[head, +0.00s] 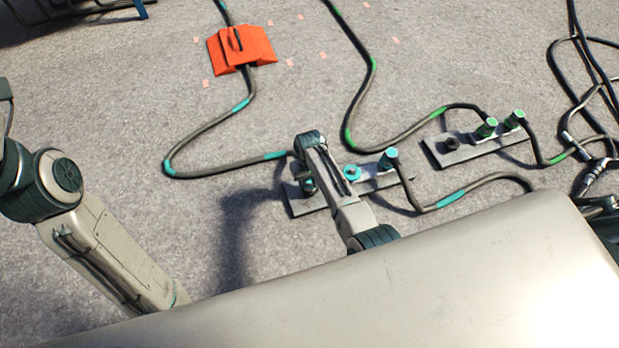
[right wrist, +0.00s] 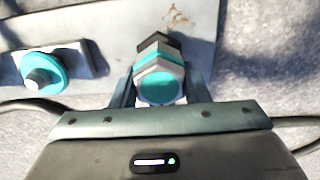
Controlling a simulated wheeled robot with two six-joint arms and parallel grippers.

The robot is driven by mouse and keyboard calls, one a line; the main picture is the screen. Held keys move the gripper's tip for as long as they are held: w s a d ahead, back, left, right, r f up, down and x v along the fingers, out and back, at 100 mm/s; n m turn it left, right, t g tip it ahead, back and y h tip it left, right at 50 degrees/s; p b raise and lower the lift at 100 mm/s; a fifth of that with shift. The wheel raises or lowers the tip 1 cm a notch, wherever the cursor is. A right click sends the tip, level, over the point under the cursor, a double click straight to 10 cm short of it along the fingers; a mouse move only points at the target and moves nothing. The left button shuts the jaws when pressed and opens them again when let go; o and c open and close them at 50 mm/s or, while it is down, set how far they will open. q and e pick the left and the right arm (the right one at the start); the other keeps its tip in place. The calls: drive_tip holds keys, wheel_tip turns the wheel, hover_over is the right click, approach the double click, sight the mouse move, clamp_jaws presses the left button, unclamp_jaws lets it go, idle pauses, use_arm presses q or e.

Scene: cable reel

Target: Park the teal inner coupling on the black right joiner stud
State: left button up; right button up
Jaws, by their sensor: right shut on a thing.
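The teal inner coupling (right wrist: 160,82), with teal and pale bands, sits between the jaws of my right gripper (right wrist: 162,90) in the right wrist view. A dark hexagonal piece (right wrist: 153,43) shows right behind it, over the grey joiner plate (right wrist: 110,20). I cannot tell whether the coupling is seated on a stud there or just above it. In the head view my right gripper (head: 306,184) is at the left end of this plate (head: 300,208), and my arm hides much of it. My left arm shows at the left, but its gripper is out of view.
A teal-ringed fitting (head: 352,173) and another teal coupling (head: 389,159) stand farther right on the plate. A second plate (head: 455,156) carries a black stud (head: 451,142) and green couplings (head: 487,128). An orange cable block (head: 240,48) and teal-banded cable (head: 205,130) lie beyond.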

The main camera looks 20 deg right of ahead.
drive_tip(key=shift+r+p, duration=0.1)
drive_tip(key=shift+p, duration=0.3)
idle(0.3)
drive_tip(key=shift+f+b, duration=0.3)
drive_tip(key=shift+f, duration=0.25)
drive_tip(key=o, duration=1.2)
